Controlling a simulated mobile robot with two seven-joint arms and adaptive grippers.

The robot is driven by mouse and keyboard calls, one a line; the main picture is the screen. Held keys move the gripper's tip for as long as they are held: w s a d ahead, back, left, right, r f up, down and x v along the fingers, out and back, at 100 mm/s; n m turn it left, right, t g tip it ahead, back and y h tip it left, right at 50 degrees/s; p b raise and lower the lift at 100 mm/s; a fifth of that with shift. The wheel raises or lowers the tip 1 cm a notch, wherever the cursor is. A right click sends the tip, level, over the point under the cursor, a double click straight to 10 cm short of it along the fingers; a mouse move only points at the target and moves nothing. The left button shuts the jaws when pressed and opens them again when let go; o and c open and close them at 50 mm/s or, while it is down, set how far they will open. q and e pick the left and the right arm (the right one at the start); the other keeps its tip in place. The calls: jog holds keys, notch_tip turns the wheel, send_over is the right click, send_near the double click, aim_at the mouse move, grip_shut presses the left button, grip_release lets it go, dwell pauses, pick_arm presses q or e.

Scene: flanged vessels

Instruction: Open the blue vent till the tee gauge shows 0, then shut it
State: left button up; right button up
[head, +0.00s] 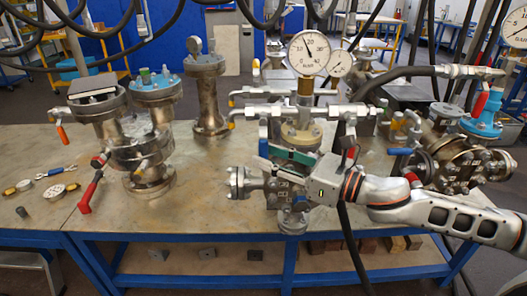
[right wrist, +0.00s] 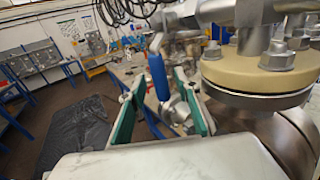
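The blue vent handle (right wrist: 158,76) stands upright in the right wrist view, on a small metal valve beside a cream flange. My right gripper (right wrist: 158,112) is open, with one green-padded finger on each side of the handle; a gap shows on both sides. In the head view my right gripper (head: 287,153) is at the front of the tee vessel, and the vent handle is hard to make out there. The tee gauge (head: 308,52) is a white dial in bar on a brass stem above the tee; its needle is too small to read surely. My left gripper is not in view.
A red-handled valve (head: 90,190) juts from the left vessel. A second gauge (head: 340,64) and black hoses are close behind the tee. A blue lever (head: 400,151) is near my right arm. Loose gauges and fittings lie at the left; the bench (head: 205,205) front is clear.

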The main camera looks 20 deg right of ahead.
jog(key=shift+x, duration=1.1)
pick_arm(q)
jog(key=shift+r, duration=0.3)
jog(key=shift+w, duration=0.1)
pick_arm(e)
grip_shut()
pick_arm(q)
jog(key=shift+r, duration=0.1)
pick_arm(e)
jog(key=shift+f, duration=0.1)
